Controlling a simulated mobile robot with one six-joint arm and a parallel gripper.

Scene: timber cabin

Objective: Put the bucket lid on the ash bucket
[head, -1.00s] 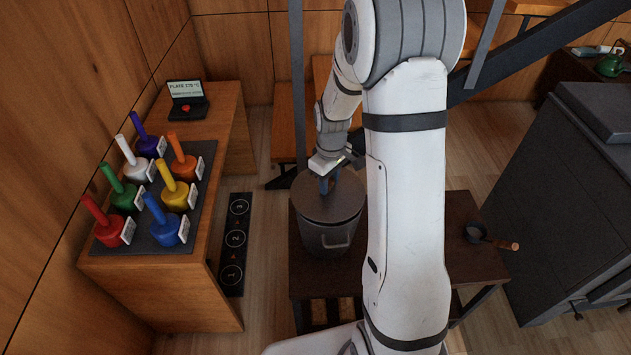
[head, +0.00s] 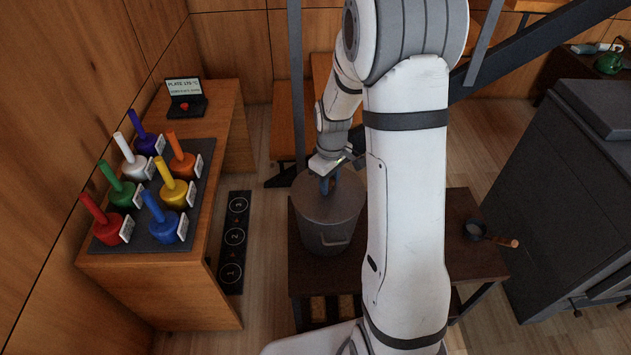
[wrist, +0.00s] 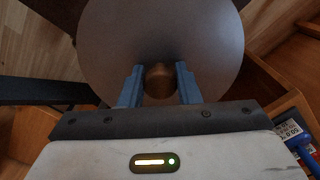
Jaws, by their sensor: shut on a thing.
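The bucket lid (head: 318,203) is a round grey disc, and it covers the top of the ash bucket (head: 322,238) in the head view. The bucket stands on a dark low table. In the wrist view the lid (wrist: 205,45) fills the upper middle, with a brownish round knob (wrist: 158,80) at its centre. My gripper (head: 328,184) is above the lid, and its blue fingers (wrist: 159,88) are shut on the knob. The lid looks level on the rim. I cannot tell whether it is fully seated. The wrist view does not show the bucket itself.
A small pan (head: 475,230) with a wooden handle lies on the dark table (head: 460,262) at right. A wooden bench (head: 155,285) at left holds several coloured long-handled tools on a dark mat. A dark stove (head: 560,170) stands at right. A numbered floor strip (head: 236,236) lies left of the table.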

